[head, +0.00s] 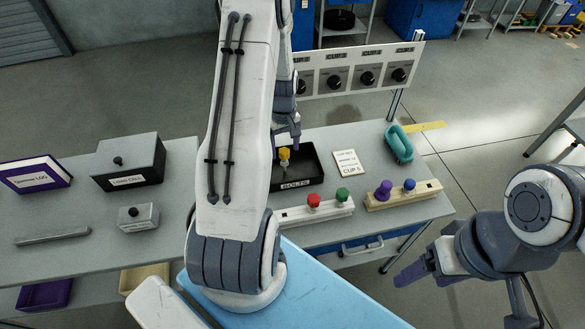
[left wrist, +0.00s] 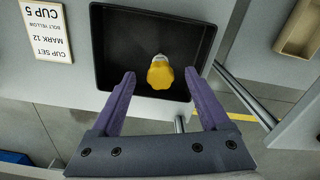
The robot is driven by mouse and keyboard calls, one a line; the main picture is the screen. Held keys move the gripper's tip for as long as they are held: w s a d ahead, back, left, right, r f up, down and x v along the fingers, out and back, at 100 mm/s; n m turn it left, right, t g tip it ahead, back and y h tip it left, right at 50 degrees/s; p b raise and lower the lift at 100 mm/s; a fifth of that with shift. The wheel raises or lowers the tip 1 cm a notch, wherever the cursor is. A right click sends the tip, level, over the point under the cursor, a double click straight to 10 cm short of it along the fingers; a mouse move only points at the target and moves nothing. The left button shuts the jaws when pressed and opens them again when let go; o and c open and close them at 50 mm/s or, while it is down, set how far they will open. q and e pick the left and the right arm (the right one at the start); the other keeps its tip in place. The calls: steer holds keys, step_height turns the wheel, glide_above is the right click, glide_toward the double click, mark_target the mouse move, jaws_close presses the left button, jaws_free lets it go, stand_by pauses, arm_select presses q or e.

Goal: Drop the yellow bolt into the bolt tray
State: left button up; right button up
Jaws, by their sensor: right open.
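The yellow bolt (head: 284,154) shows over the black bolt tray (head: 312,178), below my left gripper (head: 287,142). In the left wrist view the yellow bolt (left wrist: 160,75) is inside the outline of the tray (left wrist: 100,45), its pale shank pointing away from the camera. I cannot tell if it touches the tray floor. The purple fingers of my left gripper (left wrist: 158,82) are spread wide, with clear gaps on both sides of the bolt. My right gripper (head: 400,277) is open and empty, off the table's front right side.
A holder (head: 290,216) carries a red and a green knob; another (head: 432,190) carries a purple and a blue one. A card (head: 348,162) lies right of the tray. A teal ring-shaped object (head: 399,144), a dark box (head: 130,163) and a purple binder (head: 35,174) are further out.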

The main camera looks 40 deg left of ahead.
arm_select(q)
steer(key=shift+r, duration=0.1)
step_height(320, 180, up, 10)
steer(key=shift+r, duration=0.15)
stand_by(0.5)
steer(key=s+d+r+m, duration=0.2)
steer(key=d+m, duration=0.1)
steer(key=d, duration=0.5)
steer(key=s+d+r+m, duration=0.1)
steer(key=d+r+m, duration=0.25)
steer(key=d, duration=0.45)
steer(key=s+d+r+m, duration=0.2)
steer(key=d+m, duration=0.1)
steer(key=d, duration=0.4)
steer(key=s+d+r+m, duration=0.1)
steer(key=s+d+m, duration=0.4)
steer(key=s, duration=0.3)
steer(key=s+d+m+h, duration=0.1)
steer(key=s+d+m, duration=0.4)
steer(key=s, duration=0.3)
steer(key=shift+d+r+m, duration=0.35)
steer(key=shift+d+r, duration=0.05)
steer(key=shift+d, duration=0.05)
